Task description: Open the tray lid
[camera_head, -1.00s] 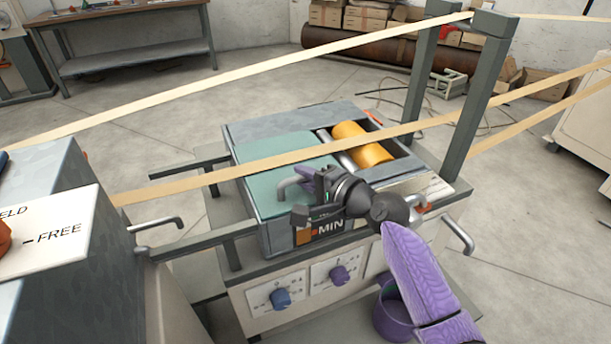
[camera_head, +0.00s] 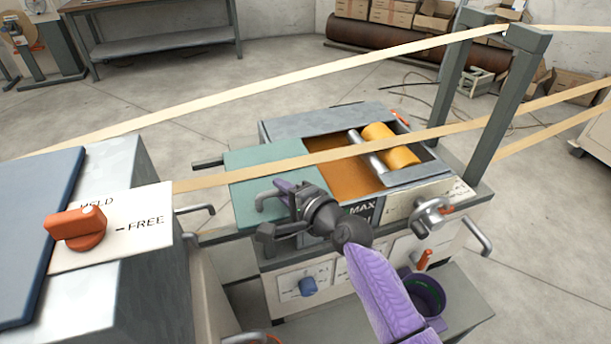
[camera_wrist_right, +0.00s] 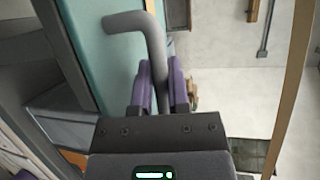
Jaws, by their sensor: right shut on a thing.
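The teal tray lid (camera_head: 244,204) lies flat over the left part of the tray and sticks out past its left side. To its right the tray (camera_head: 320,125) is open, showing an orange-brown inside. My right gripper (camera_head: 285,192) is shut on the lid's grey bent handle (camera_head: 264,196). In the right wrist view, the handle (camera_wrist_right: 130,22) runs down between the fingers of my right gripper (camera_wrist_right: 160,92), beside the teal lid (camera_wrist_right: 92,45). My left gripper is not in view.
A pale band (camera_head: 215,181) crosses above the lid. An orange roller (camera_head: 390,145) sits at the tray's right end. Grey posts (camera_head: 500,115) stand on the right. A cabinet with an orange knob (camera_head: 77,228) is at left.

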